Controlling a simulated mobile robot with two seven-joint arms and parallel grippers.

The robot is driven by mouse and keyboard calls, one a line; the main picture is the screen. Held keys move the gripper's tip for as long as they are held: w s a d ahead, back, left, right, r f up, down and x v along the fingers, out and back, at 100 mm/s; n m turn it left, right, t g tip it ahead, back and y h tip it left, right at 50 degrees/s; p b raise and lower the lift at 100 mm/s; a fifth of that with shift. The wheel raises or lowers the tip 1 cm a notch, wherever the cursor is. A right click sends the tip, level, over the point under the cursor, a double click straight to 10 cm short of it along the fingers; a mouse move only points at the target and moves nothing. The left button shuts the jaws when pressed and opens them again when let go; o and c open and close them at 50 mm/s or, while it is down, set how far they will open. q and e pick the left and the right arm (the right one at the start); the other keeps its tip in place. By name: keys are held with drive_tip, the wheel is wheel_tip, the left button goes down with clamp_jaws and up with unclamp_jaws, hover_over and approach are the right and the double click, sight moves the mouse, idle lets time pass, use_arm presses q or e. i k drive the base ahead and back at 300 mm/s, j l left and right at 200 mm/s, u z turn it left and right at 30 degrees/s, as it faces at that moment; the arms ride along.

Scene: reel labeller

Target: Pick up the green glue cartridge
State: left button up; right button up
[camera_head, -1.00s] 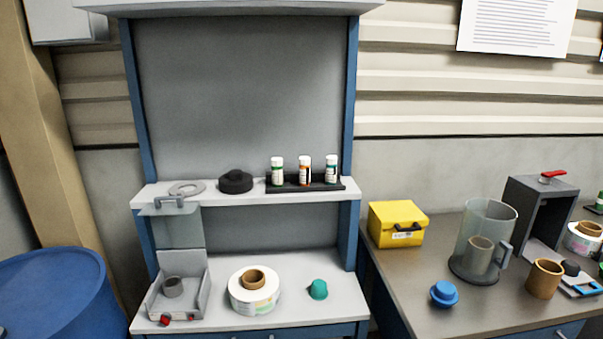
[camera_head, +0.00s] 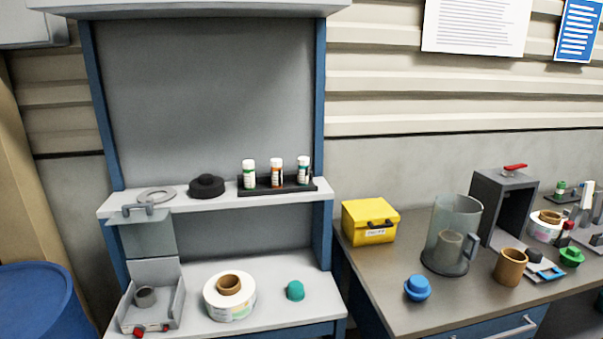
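Several small white cylinders with coloured labels are in view, and I take them to be glue cartridges. Three stand upright in a black rack (camera_head: 262,189) on the upper shelf of the left workstation. The left cartridge (camera_head: 249,176) has a green label, the middle cartridge (camera_head: 276,174) an orange one, and the right cartridge (camera_head: 303,171) a green or teal one. A small green-topped item (camera_head: 561,188) stands on a dark holder at the back of the right bench; it is too small to tell what it is. Neither of my grippers is in view.
The shelf (camera_head: 225,205) also holds a black round cap (camera_head: 207,186) and a grey ring (camera_head: 157,195). Below are a label reel (camera_head: 229,305) and a teal cap (camera_head: 295,290). The right bench (camera_head: 385,270) holds a yellow box (camera_head: 370,222), clear jug (camera_head: 450,225) and blue knob (camera_head: 417,288).

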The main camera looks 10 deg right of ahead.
sight(250, 183)
drive_tip(key=i+j+u, duration=0.25)
drive_tip(key=i+j, duration=0.3)
drive_tip(key=i+j+u, duration=0.25)
drive_tip(key=i+j, duration=0.15)
drive_tip(key=i, duration=0.3)
